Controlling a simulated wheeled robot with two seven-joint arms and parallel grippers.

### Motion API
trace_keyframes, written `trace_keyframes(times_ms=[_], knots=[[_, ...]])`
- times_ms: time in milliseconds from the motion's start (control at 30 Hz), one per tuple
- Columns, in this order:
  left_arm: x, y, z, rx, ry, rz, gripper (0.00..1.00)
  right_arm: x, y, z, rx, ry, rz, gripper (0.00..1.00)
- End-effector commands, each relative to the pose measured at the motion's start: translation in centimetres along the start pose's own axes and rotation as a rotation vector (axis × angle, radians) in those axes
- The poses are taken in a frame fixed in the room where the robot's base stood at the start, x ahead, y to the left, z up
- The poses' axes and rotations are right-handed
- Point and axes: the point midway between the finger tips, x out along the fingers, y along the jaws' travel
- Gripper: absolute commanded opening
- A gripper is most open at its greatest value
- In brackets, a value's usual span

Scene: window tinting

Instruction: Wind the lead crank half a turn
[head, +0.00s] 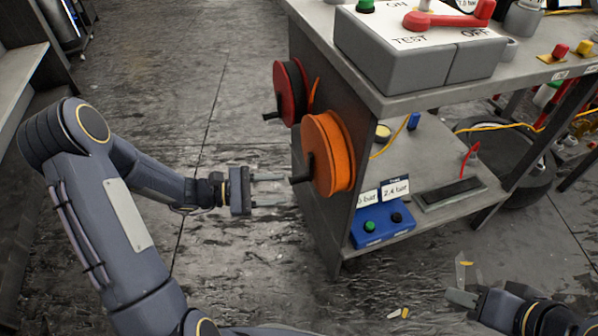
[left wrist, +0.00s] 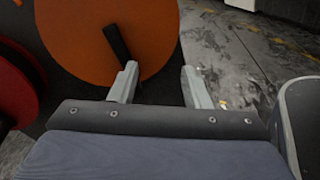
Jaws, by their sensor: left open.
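An orange reel (head: 330,152) with a black crank (head: 303,172) is mounted on the left side of the grey bench. A red reel (head: 287,92) with its own black crank (head: 271,115) sits behind it. I cannot tell which the task calls the lead crank. My left gripper (head: 283,189) is open and empty, its fingertips close to the orange reel's crank handle. In the left wrist view, the orange reel (left wrist: 80,30) fills the top and its crank (left wrist: 117,43) runs down to the left fingertip, which hides its end. My right gripper (head: 461,284) is at the lower right; its opening is unclear.
The bench (head: 390,100) carries a grey test box (head: 420,45) with a red lever on top. Its lower shelf (head: 420,150) holds a blue box (head: 382,223) with buttons. A tyre (head: 510,165) stands behind. The floor left of the reels is open.

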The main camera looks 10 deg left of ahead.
Motion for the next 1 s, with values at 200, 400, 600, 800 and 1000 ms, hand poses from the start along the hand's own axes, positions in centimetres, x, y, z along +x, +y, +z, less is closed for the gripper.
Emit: trace_keyframes(times_ms=[200,400,600,800,1000], knots=[[-0.3,1.5,-4.3,-0.180,-0.041,0.176,0.43,-1.0,-0.5,-0.5,0.000,0.000,0.000,0.36],[1.0,1.9,-5.2,-0.204,-0.048,0.206,0.43,-0.6,-0.3,-0.3,0.000,0.000,0.000,0.36],[4.3,2.5,-5.1,-0.203,-0.048,0.204,0.43,0.0,0.0,0.0,0.000,0.000,0.000,0.36],[6.7,3.0,-5.0,-0.204,-0.047,0.204,0.43,0.4,0.2,0.2,0.000,0.000,0.000,0.36],[7.3,3.2,-4.9,-0.204,-0.045,0.205,0.43,0.4,0.2,0.2,0.000,0.000,0.000,0.36]])
